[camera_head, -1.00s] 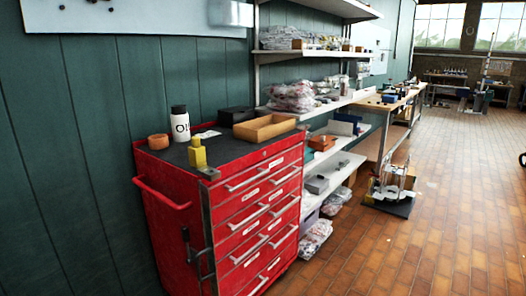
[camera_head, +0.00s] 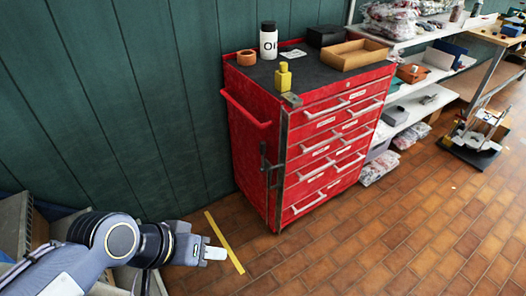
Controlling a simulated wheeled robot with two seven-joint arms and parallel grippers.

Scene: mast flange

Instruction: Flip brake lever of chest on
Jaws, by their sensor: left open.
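The red tool chest (camera_head: 300,190) stands against the green wall, with several drawers on its front. The dark brake lever (camera_head: 265,160) is on the chest's left front edge, below the red side handle (camera_head: 246,110); it looks roughly upright. My left gripper (camera_head: 216,253) is low at the bottom left, over the floor, left of the chest and well apart from the lever. It is open, and nothing shows between its fingers. My right gripper is out of view.
On the chest top are a white oil bottle (camera_head: 268,41), a yellow bottle (camera_head: 284,76), an orange roll (camera_head: 246,57) and a wooden tray (camera_head: 352,55). Shelves (camera_head: 415,75) stand close on the right. A yellow floor strip (camera_head: 225,243) lies left of the chest. The brick floor in front is clear.

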